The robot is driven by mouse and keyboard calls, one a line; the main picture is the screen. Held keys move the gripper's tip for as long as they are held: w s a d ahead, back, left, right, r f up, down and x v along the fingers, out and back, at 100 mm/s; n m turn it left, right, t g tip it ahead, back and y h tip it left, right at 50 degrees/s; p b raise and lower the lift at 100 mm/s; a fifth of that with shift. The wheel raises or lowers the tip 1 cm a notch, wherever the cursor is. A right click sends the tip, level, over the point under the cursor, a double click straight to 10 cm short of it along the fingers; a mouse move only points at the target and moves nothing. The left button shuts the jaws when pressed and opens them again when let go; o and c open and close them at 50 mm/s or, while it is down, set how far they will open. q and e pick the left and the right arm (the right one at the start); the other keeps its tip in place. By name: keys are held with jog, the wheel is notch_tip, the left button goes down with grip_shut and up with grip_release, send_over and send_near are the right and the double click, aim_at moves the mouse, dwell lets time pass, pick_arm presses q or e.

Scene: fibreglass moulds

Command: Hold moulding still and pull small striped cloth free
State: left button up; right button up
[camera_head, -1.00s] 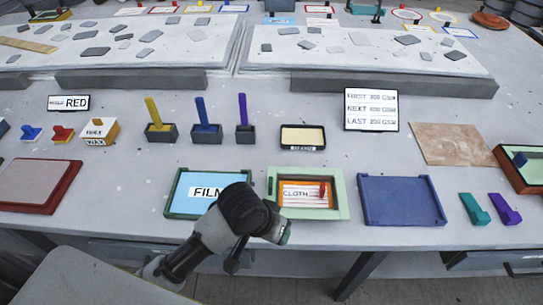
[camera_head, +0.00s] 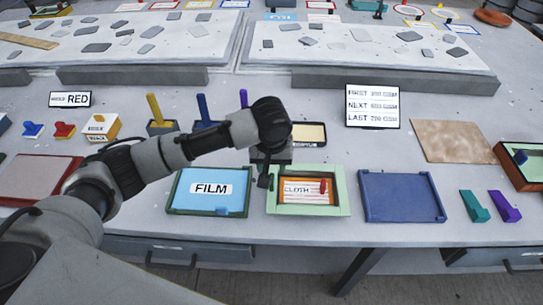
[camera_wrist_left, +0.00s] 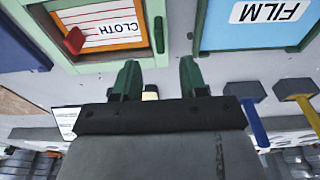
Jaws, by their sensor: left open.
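The small striped cloth (camera_head: 305,191), white with red-orange lines and a CLOTH label, lies in an orange-edged recess of the pale green moulding (camera_head: 341,203). A red peg (camera_head: 323,186) stands at its right side. In the wrist view the cloth (camera_wrist_left: 100,30) and moulding (camera_wrist_left: 150,60) are at the upper left. My left gripper (camera_head: 268,178) is above the moulding's back left corner, pointing down; its jaws hide part of that corner. In the wrist view its two green fingers (camera_wrist_left: 157,80) are apart with nothing held between them. My right gripper is in neither view.
A blue FILM tray (camera_head: 208,191) stands to the left of the moulding and a dark blue tray (camera_head: 400,197) to the right. A black-rimmed cream tray (camera_head: 309,134) and several upright-handled tools (camera_head: 155,110) stand behind. The table's front edge is clear.

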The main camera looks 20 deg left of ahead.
pick_arm(q)
jog(key=f, duration=0.7)
jog(key=shift+w+a+f, duration=0.15)
jog(key=shift+w, duration=0.25)
grip_shut()
dwell(0.7)
